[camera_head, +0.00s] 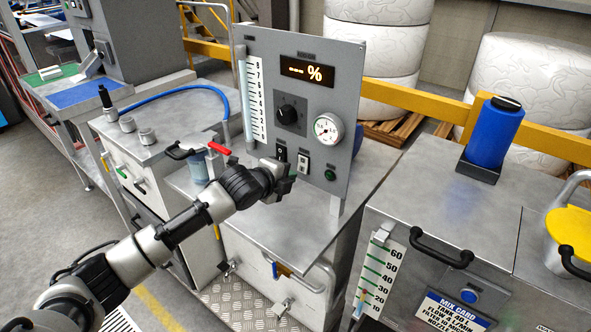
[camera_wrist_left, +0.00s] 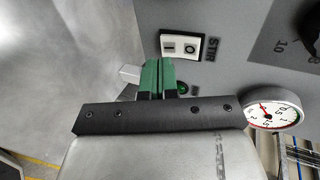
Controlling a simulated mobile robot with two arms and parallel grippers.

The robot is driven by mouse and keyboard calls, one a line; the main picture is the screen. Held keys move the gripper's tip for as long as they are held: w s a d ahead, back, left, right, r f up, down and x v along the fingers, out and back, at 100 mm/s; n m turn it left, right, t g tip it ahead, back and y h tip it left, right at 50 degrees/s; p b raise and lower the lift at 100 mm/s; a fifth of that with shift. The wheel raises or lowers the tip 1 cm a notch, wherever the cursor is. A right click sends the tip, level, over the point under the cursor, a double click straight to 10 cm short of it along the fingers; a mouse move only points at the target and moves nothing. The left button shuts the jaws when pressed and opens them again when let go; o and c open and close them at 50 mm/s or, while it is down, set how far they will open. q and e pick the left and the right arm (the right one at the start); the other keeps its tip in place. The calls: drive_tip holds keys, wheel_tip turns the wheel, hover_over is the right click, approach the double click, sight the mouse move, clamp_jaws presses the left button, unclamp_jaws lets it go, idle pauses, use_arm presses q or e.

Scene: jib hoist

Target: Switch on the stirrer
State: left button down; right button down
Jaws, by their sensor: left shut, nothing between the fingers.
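The grey control panel (camera_head: 345,95) stands upright on a metal bench. On its lower part is a small switch with a white plate (camera_head: 303,161). My left gripper (camera_head: 292,170) is in front of the panel, just below the switches. Its green fingers (camera_wrist_left: 158,65) are shut and empty, with their tips close to the plate's edge; I cannot tell whether they touch. The rocker's exact position is too small to tell. My right gripper is not in view.
A black switch (camera_head: 281,153) sits left of the white one, and a green round lamp or button (camera_head: 330,175) to its right. Above are a dial gauge (camera_head: 328,128), a black knob (camera_head: 287,113) and a display (camera_head: 307,72) showing dashes and %. A red-handled valve (camera_head: 219,149) is left.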

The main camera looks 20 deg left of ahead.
sight(301, 167)
use_arm(q)
drive_tip(key=shift+w+d+f, duration=0.1)
drive_tip(key=shift+w+d, duration=0.2)
drive_tip(key=shift+w, duration=0.5)
drive_tip(key=shift+w+d+f, duration=0.1)
drive_tip(key=shift+w+d, duration=0.15)
drive_tip(key=shift+w, duration=0.5)
drive_tip(key=shift+w+r+t+b, duration=0.1)
drive_tip(key=shift+w+t+b, duration=0.05)
drive_tip(key=shift+t+b, duration=0.25)
drive_tip(key=shift+r, duration=0.1)
